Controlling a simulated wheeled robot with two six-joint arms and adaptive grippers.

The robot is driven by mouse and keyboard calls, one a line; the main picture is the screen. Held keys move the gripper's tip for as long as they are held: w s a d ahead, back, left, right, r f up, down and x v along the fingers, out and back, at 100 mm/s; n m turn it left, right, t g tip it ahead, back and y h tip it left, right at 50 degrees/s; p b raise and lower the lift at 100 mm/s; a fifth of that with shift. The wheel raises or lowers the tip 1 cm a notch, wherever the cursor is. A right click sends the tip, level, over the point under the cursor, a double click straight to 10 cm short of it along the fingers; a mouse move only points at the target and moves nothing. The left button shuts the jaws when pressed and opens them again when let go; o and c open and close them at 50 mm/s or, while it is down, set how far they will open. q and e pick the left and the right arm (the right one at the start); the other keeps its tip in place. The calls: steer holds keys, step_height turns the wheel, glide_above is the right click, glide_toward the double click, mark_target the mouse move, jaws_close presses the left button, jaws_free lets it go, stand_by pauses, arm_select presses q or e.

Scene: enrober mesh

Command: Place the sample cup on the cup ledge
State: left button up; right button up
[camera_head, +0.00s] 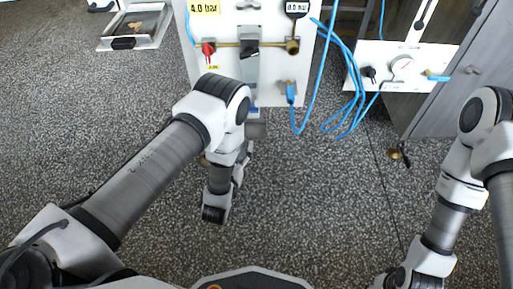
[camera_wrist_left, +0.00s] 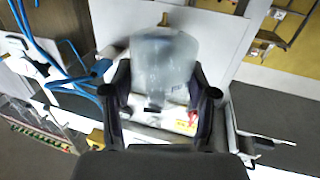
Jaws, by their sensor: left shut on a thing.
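A translucent, pale sample cup (camera_wrist_left: 163,58) fills the middle of the left wrist view. My left gripper (camera_wrist_left: 160,82) is shut on it, with one dark finger on each side. A white panel surface lies behind the cup, and a label with red and yellow shows just below it. I cannot make out the cup ledge for certain. My right arm comes in at the right edge, and its gripper is outside the picture.
The panel carries a brass pipe with a red valve (camera_head: 208,50) and a blue connector (camera_head: 291,92). Loose blue hoses (camera_head: 352,98) hang to its right. A second white panel (camera_head: 405,72) with a gauge stands beside a grey cabinet. Speckled floor is open below.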

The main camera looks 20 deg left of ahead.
arm_select(q)
step_height(320, 180, down, 6)
steer(key=s+b, duration=0.1)
steer(key=b, duration=0.8)
glide_above(252, 130)
steer(key=s, duration=0.3)
steer(key=w+b, duration=0.1)
steer(key=w+f+b, duration=0.1)
steer(key=w, duration=0.1)
steer(key=shift+f, duration=0.2)
steer(key=shift+r, duration=0.15)
steer(key=o, duration=1)
arm_select(e)
step_height(252, 130, down, 13)
steer(key=shift+w+f, duration=0.2)
